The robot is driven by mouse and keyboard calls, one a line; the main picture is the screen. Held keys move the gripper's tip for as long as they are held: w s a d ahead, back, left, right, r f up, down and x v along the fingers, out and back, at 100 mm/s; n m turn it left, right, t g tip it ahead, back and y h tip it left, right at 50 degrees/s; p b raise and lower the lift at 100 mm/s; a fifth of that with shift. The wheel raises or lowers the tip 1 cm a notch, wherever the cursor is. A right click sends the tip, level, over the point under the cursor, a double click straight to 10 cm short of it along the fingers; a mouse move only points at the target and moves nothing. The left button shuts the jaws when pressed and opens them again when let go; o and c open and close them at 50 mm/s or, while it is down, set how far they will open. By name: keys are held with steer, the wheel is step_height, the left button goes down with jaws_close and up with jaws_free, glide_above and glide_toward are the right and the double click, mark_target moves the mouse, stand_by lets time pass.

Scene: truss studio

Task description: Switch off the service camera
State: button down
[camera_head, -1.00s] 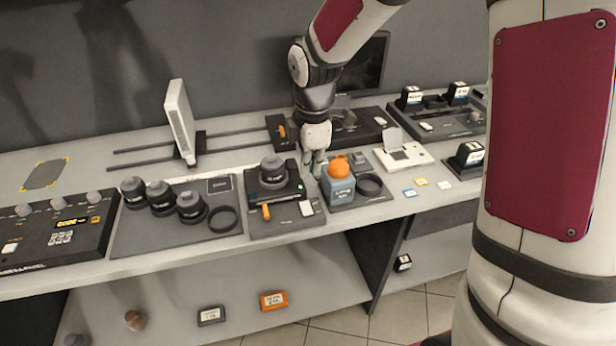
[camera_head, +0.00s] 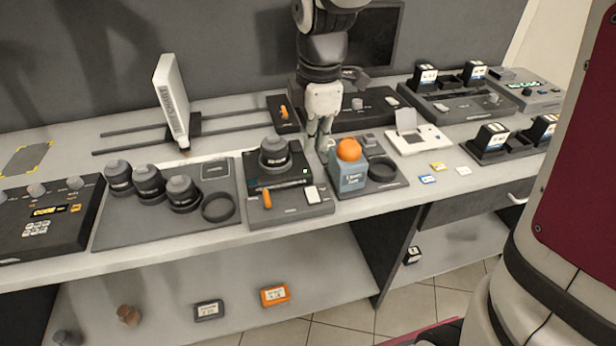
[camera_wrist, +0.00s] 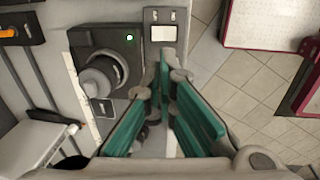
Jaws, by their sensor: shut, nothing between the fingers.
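The camera (camera_head: 293,177) is a dark box with a grey-capped lens (camera_head: 274,153) on a dark base on the bench. A small green light glows on it, clear in the wrist view (camera_wrist: 130,38). An orange lever (camera_head: 267,199) and a white rocker switch (camera_head: 312,194) sit on the front of the base. The rocker also shows in the wrist view (camera_wrist: 163,33). My gripper (camera_head: 320,141) is shut and empty, above the bench to the right of the lens. In the wrist view its teal-padded fingers (camera_wrist: 165,70) point toward the rocker but look apart from it.
Capped lenses (camera_head: 150,184) stand on a tray to the left. A white upright panel (camera_head: 172,101) and a dark monitor (camera_head: 385,38) are behind.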

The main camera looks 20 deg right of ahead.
mark_target(313, 198)
steer(key=f, duration=0.4)
steer(key=w+f, duration=0.1)
steer(key=f, duration=0.8)
steer(key=shift+w+f, duration=0.15)
steer(key=shift+w, duration=0.15)
steer(key=shift+f, duration=0.3)
steer(key=shift+f+b, duration=0.1)
steer(key=shift+b, duration=0.2)
steer(key=shift+w+f, duration=0.25)
steer(key=shift+f, duration=0.05)
steer(key=shift+s, duration=0.2)
steer(key=shift+s+p, duration=0.4)
steer(key=shift+s, duration=0.45)
steer(key=shift+r, duration=0.1)
